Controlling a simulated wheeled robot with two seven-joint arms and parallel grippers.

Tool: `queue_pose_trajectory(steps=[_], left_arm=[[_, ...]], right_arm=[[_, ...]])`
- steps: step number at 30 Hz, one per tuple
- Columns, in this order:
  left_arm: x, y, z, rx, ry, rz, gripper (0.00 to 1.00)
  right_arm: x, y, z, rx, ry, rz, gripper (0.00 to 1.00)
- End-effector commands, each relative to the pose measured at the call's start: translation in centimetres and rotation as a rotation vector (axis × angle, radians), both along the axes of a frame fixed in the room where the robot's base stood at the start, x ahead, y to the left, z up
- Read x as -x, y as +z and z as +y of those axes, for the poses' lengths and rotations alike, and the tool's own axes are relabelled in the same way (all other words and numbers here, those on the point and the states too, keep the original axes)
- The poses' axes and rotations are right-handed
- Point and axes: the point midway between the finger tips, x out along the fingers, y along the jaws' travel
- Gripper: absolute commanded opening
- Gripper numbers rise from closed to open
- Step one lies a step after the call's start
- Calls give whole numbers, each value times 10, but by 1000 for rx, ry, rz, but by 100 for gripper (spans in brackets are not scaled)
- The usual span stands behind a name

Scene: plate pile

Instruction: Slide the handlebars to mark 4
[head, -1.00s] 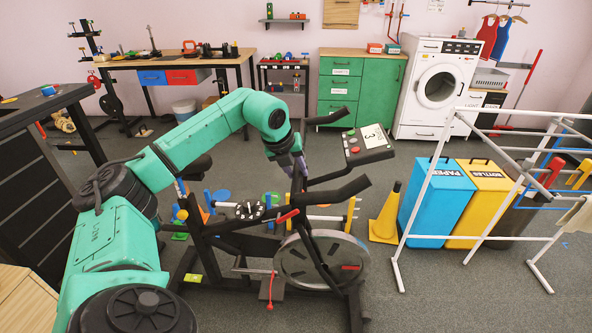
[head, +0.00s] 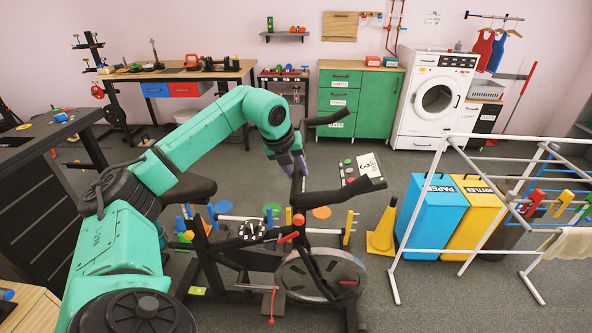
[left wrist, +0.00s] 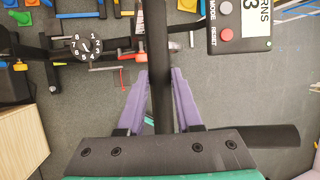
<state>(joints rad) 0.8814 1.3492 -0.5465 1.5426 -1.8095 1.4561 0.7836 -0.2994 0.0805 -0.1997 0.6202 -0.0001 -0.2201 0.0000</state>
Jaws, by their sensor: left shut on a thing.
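The exercise bike's black handlebars show in the head view, with a far grip (head: 328,117) and a near grip (head: 345,196). My left gripper (head: 296,168) is at the middle of the handlebars. In the left wrist view its purple fingers (left wrist: 160,105) are shut on a black bar (left wrist: 158,60) of the handlebars, one finger on each side. A red-ended lever (head: 289,237) is on the bike frame below. I cannot make out any mark 4 on the post. My right gripper is not in view.
The bike's console (head: 361,170) shows a 3. A numbered dial (left wrist: 86,47) and the flywheel (head: 322,275) are below. A white drying rack (head: 440,190), blue and yellow bins (head: 436,215) and a yellow cone (head: 383,232) stand to the right.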

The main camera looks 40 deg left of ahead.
Motion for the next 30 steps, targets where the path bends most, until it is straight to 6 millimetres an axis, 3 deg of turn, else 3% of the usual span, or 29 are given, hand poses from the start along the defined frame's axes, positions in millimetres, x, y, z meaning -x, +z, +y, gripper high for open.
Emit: queue_pose_trajectory(steps=[1, 2, 4, 13, 17, 23, 30], left_arm=[[-2, 7, 2, -2, 5, -20, 0], [-2, 7, 2, -3, 5, -21, 38], [-2, 7, 2, -3, 5, -21, 64], [-1, 4, 1, -2, 3, -12, 64], [3, 13, 1, -1, 2, -14, 64], [27, 60, -1, -3, 3, -19, 64], [56, 121, -4, -2, 3, -18, 64]], right_arm=[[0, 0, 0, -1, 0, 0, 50], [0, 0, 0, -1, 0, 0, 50], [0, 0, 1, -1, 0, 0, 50], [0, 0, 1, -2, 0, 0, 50], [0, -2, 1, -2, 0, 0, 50], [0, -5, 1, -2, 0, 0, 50], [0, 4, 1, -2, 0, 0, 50]])
